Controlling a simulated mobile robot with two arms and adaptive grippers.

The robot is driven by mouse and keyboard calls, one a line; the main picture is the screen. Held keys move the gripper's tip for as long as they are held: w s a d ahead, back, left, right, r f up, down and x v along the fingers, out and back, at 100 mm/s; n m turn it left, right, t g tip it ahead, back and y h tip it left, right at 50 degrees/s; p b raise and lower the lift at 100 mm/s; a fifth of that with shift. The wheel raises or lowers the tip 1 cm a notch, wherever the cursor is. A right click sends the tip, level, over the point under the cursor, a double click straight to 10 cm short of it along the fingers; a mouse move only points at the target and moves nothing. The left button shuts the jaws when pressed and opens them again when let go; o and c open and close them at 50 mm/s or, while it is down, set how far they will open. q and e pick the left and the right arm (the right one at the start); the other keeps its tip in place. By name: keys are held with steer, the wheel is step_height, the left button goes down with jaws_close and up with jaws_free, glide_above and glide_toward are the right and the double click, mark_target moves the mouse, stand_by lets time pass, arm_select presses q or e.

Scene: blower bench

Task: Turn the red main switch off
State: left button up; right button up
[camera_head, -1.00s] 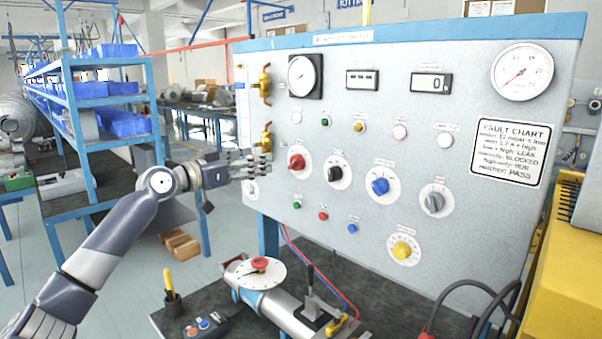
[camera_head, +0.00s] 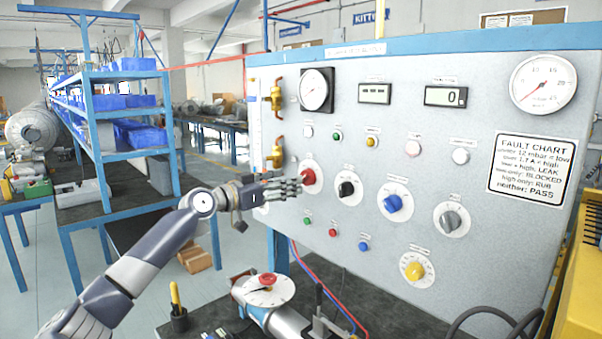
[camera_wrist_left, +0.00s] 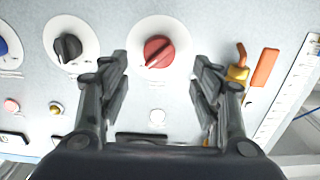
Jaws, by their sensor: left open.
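The red main switch (camera_head: 309,176) is a round knob on a white dial at the left of the grey panel (camera_head: 400,140). My left gripper (camera_head: 290,184) is just left of the switch in the head view, its fingers pointing at it. In the left wrist view, the red switch (camera_wrist_left: 158,52) lies ahead, between and beyond the two open fingertips (camera_wrist_left: 160,72). The fingers look apart from the knob and hold nothing. My right gripper shows in neither view.
A black knob (camera_head: 347,188) and a blue knob (camera_head: 392,204) sit right of the red one. Brass valves (camera_head: 276,152) are on the panel's left edge. A blower part with a white disc (camera_head: 268,290) stands on the bench below.

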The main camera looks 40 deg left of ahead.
mark_target(306, 178)
arm_select(q)
steer(key=w+p, duration=0.3)
steer(key=w, duration=0.3)
steer(key=shift+d, duration=0.3)
steer(key=shift+c, duration=0.3)
steer(key=c, duration=1)
